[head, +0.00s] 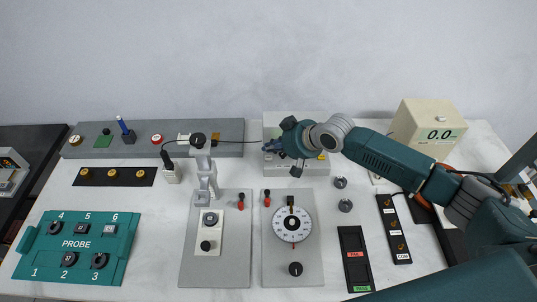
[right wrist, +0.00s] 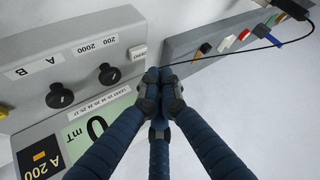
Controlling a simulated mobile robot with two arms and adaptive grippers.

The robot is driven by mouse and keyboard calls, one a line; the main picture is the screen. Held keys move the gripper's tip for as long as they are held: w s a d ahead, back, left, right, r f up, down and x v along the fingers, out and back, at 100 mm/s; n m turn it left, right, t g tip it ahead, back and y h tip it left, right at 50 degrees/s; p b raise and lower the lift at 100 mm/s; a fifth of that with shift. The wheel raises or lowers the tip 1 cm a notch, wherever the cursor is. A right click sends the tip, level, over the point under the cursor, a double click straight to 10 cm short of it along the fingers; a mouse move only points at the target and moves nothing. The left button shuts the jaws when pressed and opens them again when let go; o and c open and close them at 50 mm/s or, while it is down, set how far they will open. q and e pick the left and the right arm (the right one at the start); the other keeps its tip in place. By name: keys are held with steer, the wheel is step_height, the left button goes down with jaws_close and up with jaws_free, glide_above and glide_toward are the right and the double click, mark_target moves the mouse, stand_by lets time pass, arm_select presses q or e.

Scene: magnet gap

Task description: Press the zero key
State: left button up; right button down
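A grey meter box (head: 277,126) stands at the back, right of centre, in the head view, partly hidden by my right arm. In the right wrist view the meter box (right wrist: 85,42) appears upside down, with two black knobs and a display (right wrist: 90,128) showing a large 0 and "mT". A small white label (right wrist: 138,52), seemingly reading ZERO, sits at its edge. My right gripper (right wrist: 162,78) has its dark fingertips together, empty, close beside that label. I cannot tell whether they touch anything. The right gripper (head: 286,160) is at the box in the head view. My left gripper is not in view.
A long grey strip (head: 230,130) with small parts lies left of the meter; a black cable crosses to it. A cream box (head: 428,118) reading 0.0 stands right. A stand (head: 206,175), a dial plate (head: 292,265) and a teal PROBE panel (head: 76,262) lie in front.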

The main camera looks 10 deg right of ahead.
mark_target(270, 159)
step_height(270, 159, up, 4)
steer(key=p, duration=0.3)
steer(key=shift+f, duration=0.1)
steer(key=shift+f, duration=0.1)
stand_by(0.5)
